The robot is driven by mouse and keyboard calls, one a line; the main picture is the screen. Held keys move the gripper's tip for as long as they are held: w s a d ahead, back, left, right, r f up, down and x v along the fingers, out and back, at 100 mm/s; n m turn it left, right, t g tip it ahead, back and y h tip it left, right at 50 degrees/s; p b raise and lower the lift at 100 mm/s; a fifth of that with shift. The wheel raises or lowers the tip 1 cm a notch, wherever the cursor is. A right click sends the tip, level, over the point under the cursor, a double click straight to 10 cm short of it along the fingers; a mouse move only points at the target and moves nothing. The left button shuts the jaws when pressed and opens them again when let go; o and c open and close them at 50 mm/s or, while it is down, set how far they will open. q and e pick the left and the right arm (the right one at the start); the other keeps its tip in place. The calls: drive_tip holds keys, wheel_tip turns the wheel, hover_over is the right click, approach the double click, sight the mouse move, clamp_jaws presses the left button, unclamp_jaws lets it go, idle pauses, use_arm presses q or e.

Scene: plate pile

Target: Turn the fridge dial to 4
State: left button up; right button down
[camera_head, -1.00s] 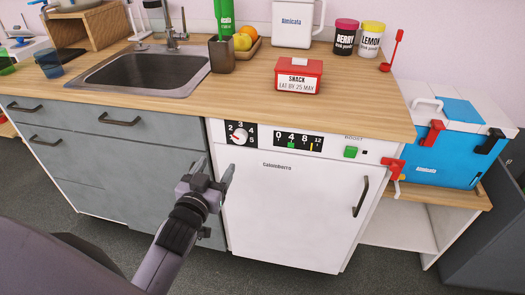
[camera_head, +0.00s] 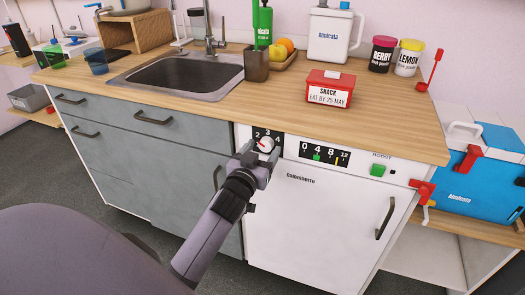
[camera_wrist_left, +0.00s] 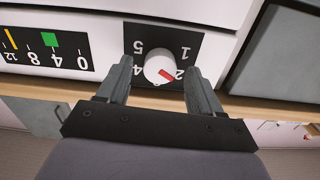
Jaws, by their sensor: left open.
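The fridge dial (camera_head: 265,145) is a round white knob with a red mark on a black number plate, at the upper left of the white fridge front (camera_head: 310,225). In the left wrist view the dial (camera_wrist_left: 158,68) appears upside down, its red mark pointing near the 2. My left gripper (camera_head: 264,153) is open at the dial. In the wrist view its fingers (camera_wrist_left: 159,70) stand on either side of the knob, with gaps visible. My right gripper is not in view.
A slider scale (camera_head: 325,154) and a green button (camera_head: 378,170) sit right of the dial. The wooden counter (camera_head: 200,112) overhangs the panel and carries a red snack box (camera_head: 328,92). A red-handled clamp (camera_head: 423,190) hangs at the fridge's right edge.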

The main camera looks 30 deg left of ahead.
use_arm(q)
drive_tip(key=shift+w, duration=0.3)
drive_tip(key=c, duration=1.1)
